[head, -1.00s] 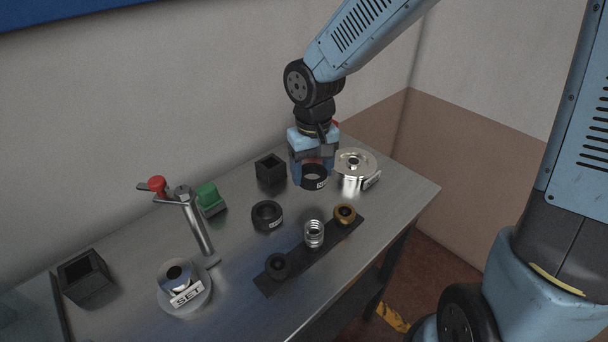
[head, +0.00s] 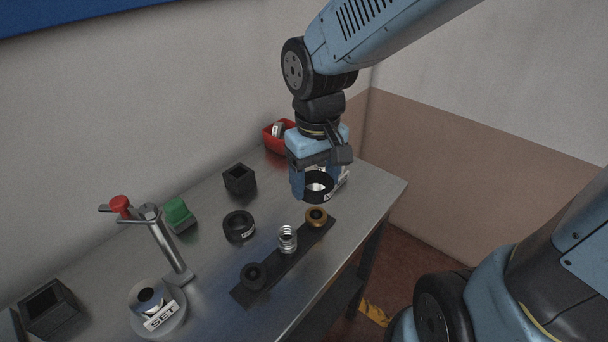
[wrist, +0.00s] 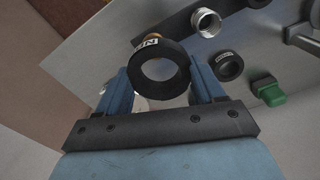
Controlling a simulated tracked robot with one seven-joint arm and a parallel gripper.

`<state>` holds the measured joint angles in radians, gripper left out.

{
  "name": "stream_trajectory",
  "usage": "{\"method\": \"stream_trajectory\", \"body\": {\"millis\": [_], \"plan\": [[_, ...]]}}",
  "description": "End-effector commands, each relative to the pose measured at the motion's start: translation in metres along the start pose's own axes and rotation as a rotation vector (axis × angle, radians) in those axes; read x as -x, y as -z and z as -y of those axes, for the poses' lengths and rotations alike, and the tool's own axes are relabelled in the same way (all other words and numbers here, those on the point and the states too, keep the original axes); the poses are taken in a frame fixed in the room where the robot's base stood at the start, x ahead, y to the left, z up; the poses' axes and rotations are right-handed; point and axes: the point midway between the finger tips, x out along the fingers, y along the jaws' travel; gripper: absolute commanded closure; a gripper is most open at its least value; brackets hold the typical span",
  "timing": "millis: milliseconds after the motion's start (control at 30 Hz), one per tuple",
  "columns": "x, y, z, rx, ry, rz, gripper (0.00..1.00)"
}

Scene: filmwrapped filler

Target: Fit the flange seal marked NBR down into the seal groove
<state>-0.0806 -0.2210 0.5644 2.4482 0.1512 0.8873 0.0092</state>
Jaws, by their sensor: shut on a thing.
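My gripper (head: 316,190) is shut on a black ring seal (head: 319,186) and holds it above the right end of the table. In the wrist view the seal (wrist: 137,70) sits between both fingers, with a white label partly showing letters that begin with N. A shiny metal flange (head: 344,174) stands on the table behind the gripper. Most of it is hidden by the fingers and seal, so its groove does not show and I cannot tell how well the seal lines up with it.
A second black labelled ring (head: 239,226) lies mid-table. A dark strip (head: 270,268) bears a black, a silver and a brass fitting. A black square box (head: 240,179), red bin (head: 270,141), green block (head: 179,214), red-knobbed post (head: 168,243) and SET-labelled round fixture (head: 143,322) stand around.

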Motion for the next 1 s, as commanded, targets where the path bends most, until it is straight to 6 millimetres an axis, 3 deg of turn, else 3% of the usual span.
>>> {"method": "stream_trajectory", "body": {"millis": [133, 233, 367, 700, 1000], "plan": [[0.003, 0.002, -0.003, -0.002, 0.002, 0.000, 0.62], [0.006, 0.015, -0.010, -0.001, 0.002, 0.000, 0.62], [0.008, 0.043, -0.025, -0.009, 0.004, 0.001, 0.62], [-0.002, 0.123, -0.087, -0.043, 0.001, 0.001, 0.62], [-0.012, 0.153, -0.119, -0.058, 0.000, -0.001, 0.62]]}}
